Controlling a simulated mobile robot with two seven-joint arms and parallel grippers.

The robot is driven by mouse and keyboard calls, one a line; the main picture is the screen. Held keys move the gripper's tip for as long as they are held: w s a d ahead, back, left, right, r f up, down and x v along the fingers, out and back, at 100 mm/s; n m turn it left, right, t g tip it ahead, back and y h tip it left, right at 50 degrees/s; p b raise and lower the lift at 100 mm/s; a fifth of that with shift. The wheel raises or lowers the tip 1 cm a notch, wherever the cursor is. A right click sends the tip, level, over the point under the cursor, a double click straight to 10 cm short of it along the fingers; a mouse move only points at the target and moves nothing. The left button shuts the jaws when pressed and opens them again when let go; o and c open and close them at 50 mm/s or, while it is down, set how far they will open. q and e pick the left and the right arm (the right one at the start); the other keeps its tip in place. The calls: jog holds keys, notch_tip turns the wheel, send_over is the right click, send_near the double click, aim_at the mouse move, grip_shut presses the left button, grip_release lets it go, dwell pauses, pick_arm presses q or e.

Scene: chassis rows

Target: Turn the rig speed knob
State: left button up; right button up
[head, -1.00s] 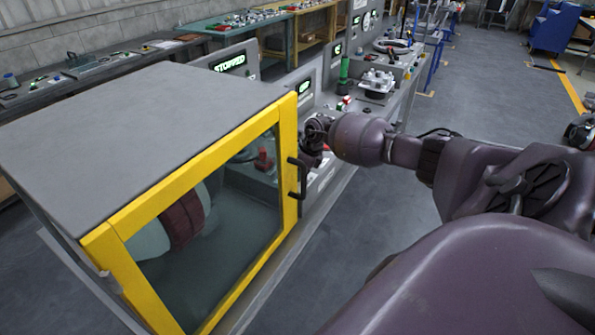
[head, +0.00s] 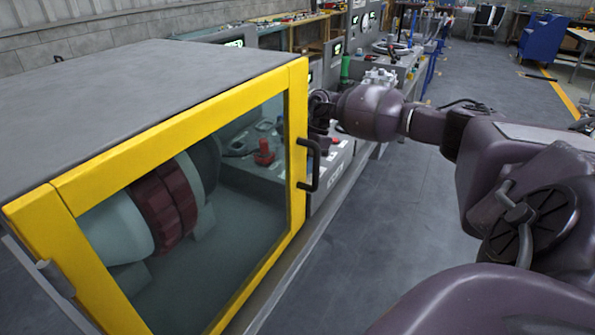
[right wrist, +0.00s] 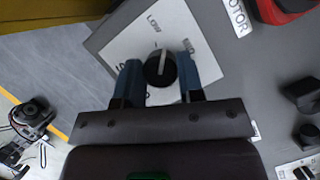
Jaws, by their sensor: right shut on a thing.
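The rig speed knob (right wrist: 160,68) is a round black knob with a pale pointer line, on a white dial plate (right wrist: 135,45) with "LOW" printed near its top. My right gripper (right wrist: 158,78) has its two blue-grey fingers on either side of the knob and is shut on it. In the head view my right arm reaches past the yellow-framed cabinet to the panel. There the right gripper (head: 322,108) is partly hidden behind the cabinet's edge, and the knob is hidden. My left gripper is not in view.
The yellow-framed cabinet (head: 180,120) has a clear window and a black handle (head: 312,165) close below my right gripper. A red button (head: 264,152) shows through the window. In the wrist view a red part (right wrist: 285,10) and black controls (right wrist: 302,95) sit right of the dial.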

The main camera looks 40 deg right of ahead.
jog(key=n+b, duration=0.1)
jog(key=n+g+b, duration=0.1)
jog(key=n+b, duration=0.1)
jog(key=shift+w+f, duration=0.1)
jog(key=shift+f, duration=0.3)
jog(key=shift+r+n+g+b, duration=0.2)
jog(key=shift+n+g+b, duration=0.35)
jog(key=shift+n, duration=0.25)
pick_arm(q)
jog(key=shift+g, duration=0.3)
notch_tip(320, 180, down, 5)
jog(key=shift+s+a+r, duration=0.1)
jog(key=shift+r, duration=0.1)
pick_arm(e)
jog(key=shift+r, duration=0.15)
jog(key=shift+n, duration=0.3)
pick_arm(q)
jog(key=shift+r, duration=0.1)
pick_arm(e)
jog(key=shift+r, duration=0.1)
jog(key=o, duration=0.9)
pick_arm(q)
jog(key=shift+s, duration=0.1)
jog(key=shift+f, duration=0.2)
pick_arm(e)
jog(key=shift+r, duration=0.1)
